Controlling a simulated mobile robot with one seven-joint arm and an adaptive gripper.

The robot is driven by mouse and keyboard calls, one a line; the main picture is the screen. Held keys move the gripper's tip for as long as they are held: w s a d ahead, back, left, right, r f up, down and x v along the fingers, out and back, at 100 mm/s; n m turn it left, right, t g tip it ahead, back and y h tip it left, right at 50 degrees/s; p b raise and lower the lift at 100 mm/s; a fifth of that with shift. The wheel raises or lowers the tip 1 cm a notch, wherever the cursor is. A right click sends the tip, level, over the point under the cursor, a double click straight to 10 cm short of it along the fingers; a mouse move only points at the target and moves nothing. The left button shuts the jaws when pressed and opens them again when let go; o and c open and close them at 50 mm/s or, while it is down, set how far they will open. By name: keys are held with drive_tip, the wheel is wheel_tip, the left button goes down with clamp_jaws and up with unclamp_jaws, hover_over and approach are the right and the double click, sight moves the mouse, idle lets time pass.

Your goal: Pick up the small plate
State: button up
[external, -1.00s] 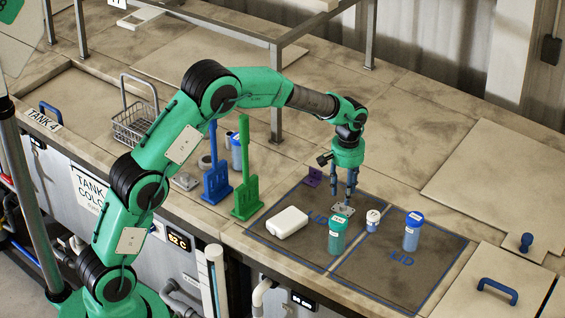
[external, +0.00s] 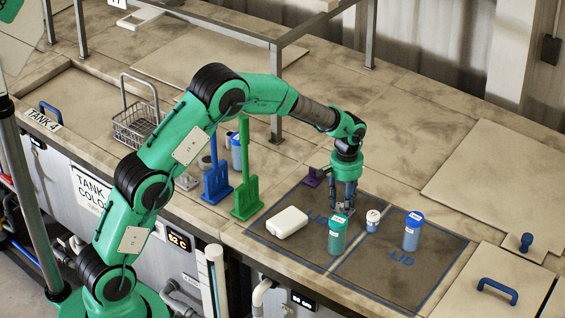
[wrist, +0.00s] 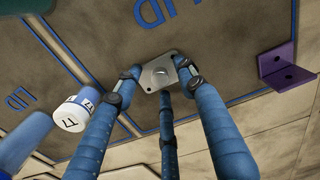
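The small plate is a thin grey metal piece with a hole in it (wrist: 161,72), lying flat on the dark lid panel in the wrist view. In the external view my gripper (external: 345,207) points straight down over it and largely hides it. My gripper's blue fingers (wrist: 160,80) are spread around the plate in the wrist view, with their tips close to its edges. Whether any tip touches the plate is not clear. The plate appears to rest on the surface.
A teal-capped jar (external: 337,237), a small white-capped jar (external: 372,221) and a blue-capped jar (external: 412,234) stand close by on the right. A white box (external: 289,222) lies left. A purple bracket (wrist: 284,68) is behind. The right lid panel has free room.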

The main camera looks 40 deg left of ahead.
idle(0.3)
clamp_jaws()
wheel_tip(320, 180, up, 10)
idle(0.9)
idle(0.4)
